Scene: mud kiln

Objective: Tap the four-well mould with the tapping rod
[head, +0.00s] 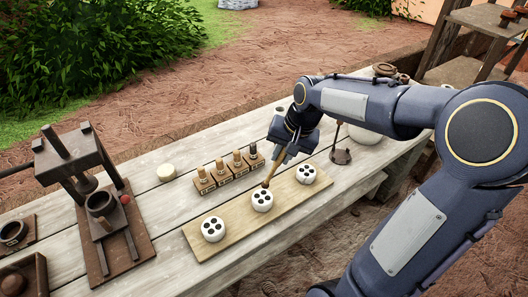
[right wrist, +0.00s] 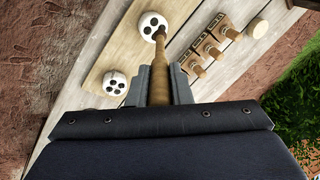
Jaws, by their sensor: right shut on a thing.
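The wooden tapping rod (head: 275,169) is held in my right gripper (head: 290,147), which is shut on it. The rod slants down, its tip at the rim of the middle white round mould (head: 262,199), which has several dark wells. The right wrist view shows the rod (right wrist: 159,75) between the fingers and its dark tip over the edge of that mould (right wrist: 151,22); I cannot tell whether it touches. Similar white moulds stand to the left (head: 213,229) and right (head: 307,174); well numbers are hard to compare. My left gripper is out of view.
The moulds stand on a pale board (head: 236,219) on a plank table (head: 155,211). Behind it is a row of wooden stamps (head: 221,172) and a cream disc (head: 166,172). A wooden press (head: 100,220) stands left. A dark stand (head: 341,156) is right of the board.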

